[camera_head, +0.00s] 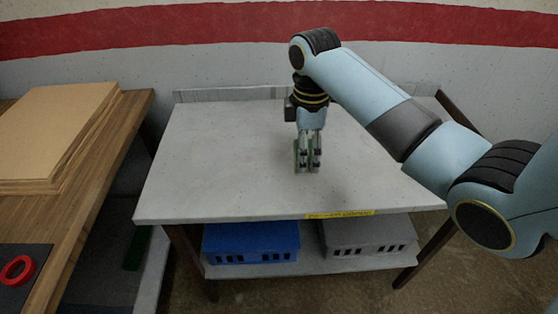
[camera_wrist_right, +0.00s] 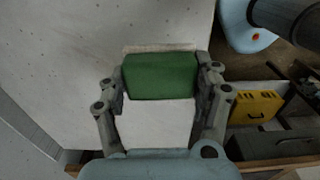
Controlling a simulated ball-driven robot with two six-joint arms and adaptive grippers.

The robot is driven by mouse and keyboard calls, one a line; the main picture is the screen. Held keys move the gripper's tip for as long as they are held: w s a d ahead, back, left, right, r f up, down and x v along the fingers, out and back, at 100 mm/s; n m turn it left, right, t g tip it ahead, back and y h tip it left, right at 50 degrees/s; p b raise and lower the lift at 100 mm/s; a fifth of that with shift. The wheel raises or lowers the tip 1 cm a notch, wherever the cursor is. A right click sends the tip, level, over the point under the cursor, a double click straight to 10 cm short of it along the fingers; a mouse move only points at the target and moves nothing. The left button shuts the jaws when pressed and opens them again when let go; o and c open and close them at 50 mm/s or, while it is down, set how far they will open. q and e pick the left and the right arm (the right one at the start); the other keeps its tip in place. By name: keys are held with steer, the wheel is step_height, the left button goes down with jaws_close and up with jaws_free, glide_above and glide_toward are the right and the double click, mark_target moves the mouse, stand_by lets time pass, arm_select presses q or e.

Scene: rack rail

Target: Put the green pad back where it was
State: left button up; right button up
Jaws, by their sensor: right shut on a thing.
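My right gripper (camera_head: 308,166) is shut on the green pad, with its fingers pointing down over the grey-white table (camera_head: 220,185). In the head view only a thin green edge of the green pad (camera_head: 297,150) shows beside the fingers. In the right wrist view the green pad (camera_wrist_right: 160,76) sits between the two fingers, with a pale surface in front of and behind it. I cannot tell whether the pad touches the table top. My left gripper is not in view.
Blue (camera_head: 250,242) and grey (camera_head: 365,237) crates stand on the shelf below the table. A yellow crate (camera_wrist_right: 256,107) shows in the right wrist view. At left, a wooden table (camera_head: 95,190) holds tan boards (camera_head: 50,135) and a red ring (camera_head: 17,270). The pale table top is otherwise clear.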

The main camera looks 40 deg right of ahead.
glide_toward(281, 174)
steer(key=shift+s+d+f, duration=0.35)
steer(key=shift+s+f, duration=0.2)
steer(key=shift+s, duration=0.25)
steer(key=shift+w+a+f+b, duration=0.25)
steer(key=shift+w+f+b, duration=0.25)
steer(key=shift+w, duration=0.3)
step_height(281, 174, down, 3)
steer(key=shift+f, duration=0.5)
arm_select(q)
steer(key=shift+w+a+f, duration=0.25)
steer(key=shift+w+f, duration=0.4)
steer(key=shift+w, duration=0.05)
arm_select(e)
steer(key=shift+f, duration=0.15)
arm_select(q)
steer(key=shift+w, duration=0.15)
arm_select(e)
steer(key=o, duration=1)
steer(key=shift+o, duration=0.2)
